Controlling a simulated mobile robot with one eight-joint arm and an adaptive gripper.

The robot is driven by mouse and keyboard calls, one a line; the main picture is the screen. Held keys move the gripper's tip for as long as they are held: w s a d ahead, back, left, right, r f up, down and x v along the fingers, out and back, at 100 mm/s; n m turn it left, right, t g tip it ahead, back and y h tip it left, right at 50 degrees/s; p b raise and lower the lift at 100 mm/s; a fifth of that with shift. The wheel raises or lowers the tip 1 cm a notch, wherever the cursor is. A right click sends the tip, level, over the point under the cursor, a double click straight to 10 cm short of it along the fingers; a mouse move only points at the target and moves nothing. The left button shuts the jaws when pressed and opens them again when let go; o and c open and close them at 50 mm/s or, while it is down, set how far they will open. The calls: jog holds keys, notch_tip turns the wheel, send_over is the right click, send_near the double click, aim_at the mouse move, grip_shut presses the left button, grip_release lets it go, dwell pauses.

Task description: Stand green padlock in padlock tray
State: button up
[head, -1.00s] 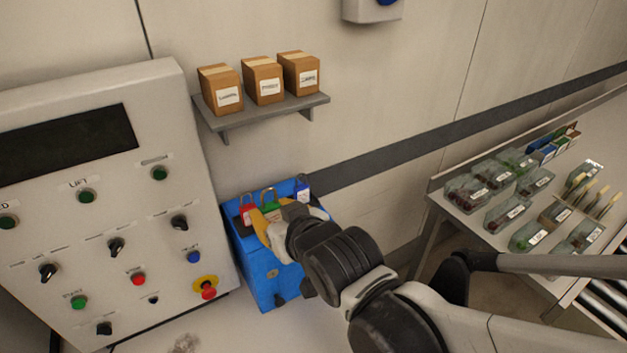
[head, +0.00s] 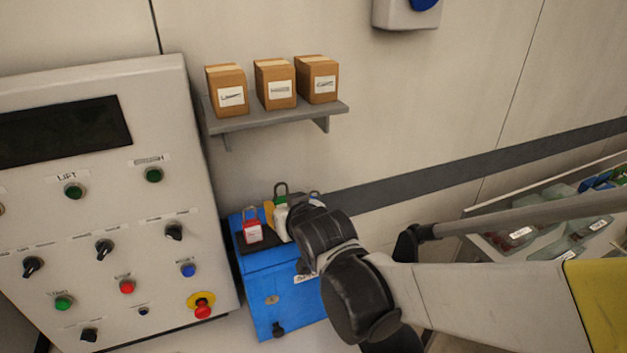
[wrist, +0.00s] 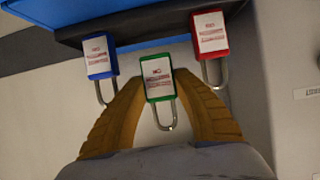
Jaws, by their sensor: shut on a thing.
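The green padlock (wrist: 157,80) is between the two yellow fingers of my gripper (wrist: 160,88) in the wrist view, shackle towards the palm. In the head view the green padlock (head: 281,220) shows a pale label and sits a little higher than the red padlock (head: 252,232). My gripper (head: 275,213) is shut on it. The padlock tray (head: 261,246) is the dark strip on the blue box; the red padlock stands at its left end. The blue padlock (wrist: 97,56) is across from the red padlock (wrist: 210,35) in the wrist view. Whether the green padlock touches the tray is unclear.
The blue box (head: 275,298) stands right of the grey control panel (head: 110,225) with its buttons and knobs. A wall shelf (head: 280,117) with three cartons (head: 275,84) hangs above. A table with clear bins (head: 560,240) is at the right.

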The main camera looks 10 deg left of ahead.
jog(key=shift+f+b, duration=1.05)
jog(key=shift+f, duration=0.95)
jog(key=shift+f, duration=0.1)
jog(key=o, duration=1.1)
